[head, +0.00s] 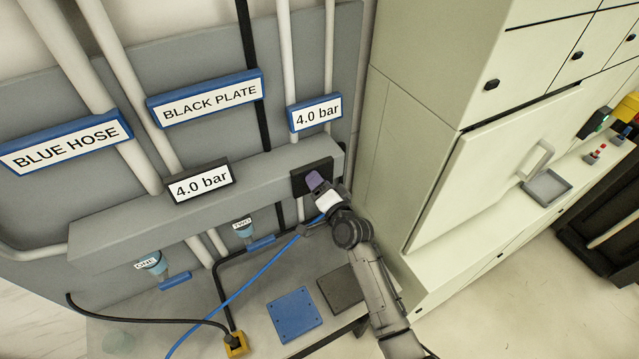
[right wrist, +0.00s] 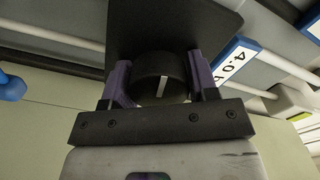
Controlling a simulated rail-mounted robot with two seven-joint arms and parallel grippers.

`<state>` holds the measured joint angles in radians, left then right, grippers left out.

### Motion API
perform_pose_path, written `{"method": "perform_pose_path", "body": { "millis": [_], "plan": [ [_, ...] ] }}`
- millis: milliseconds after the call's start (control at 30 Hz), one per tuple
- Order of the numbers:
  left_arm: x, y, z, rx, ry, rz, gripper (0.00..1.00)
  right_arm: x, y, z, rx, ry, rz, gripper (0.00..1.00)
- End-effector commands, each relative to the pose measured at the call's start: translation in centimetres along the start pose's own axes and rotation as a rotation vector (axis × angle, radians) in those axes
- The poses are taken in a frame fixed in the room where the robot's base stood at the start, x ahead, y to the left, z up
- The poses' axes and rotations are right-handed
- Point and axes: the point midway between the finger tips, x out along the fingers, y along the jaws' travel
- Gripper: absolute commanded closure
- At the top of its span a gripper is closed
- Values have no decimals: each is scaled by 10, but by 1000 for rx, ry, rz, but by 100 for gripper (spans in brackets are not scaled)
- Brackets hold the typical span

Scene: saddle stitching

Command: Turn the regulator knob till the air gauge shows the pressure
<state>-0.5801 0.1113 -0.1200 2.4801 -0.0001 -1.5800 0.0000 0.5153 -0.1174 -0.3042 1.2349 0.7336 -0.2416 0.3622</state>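The air gauge (head: 201,183) is a black-framed display on the grey beam and reads 4.0 bar. A blue-framed sign (head: 317,113) above the beam's right end also reads 4.0 bar. My right gripper (head: 316,181) is at the black regulator plate (head: 300,184) at that end and hides the knob in the head view. In the right wrist view the round black regulator knob (right wrist: 161,75) sits between the two purple fingers, which appear to touch its sides. Its white mark is nearly upright, slightly tilted. My left gripper is not in view.
Blue-framed signs read BLUE HOSE (head: 65,142) and BLACK PLATE (head: 207,97). A blue plate (head: 294,314) and a dark plate (head: 340,289) lie on the bench below. A blue hose (head: 245,283) runs across it. A pale cabinet (head: 440,70) stands close on the right.

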Motion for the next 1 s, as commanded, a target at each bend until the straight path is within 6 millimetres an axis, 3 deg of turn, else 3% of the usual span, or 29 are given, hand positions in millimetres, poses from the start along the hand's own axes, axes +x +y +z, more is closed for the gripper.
{"method": "perform_pose_path", "body": {
  "millis": [200, 567, 767, 1000],
  "plan": [
    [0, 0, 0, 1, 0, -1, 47, 0, 0, 0, -1, 0, 0, 25],
    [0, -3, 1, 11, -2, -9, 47, -6, 0, 0, 0, 0, 0, 25],
    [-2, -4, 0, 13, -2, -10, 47, -32, 1, 0, 1, 1, 1, 25],
    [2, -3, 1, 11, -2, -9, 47, -76, 2, 1, 0, 0, 0, 25]
  ]
}}
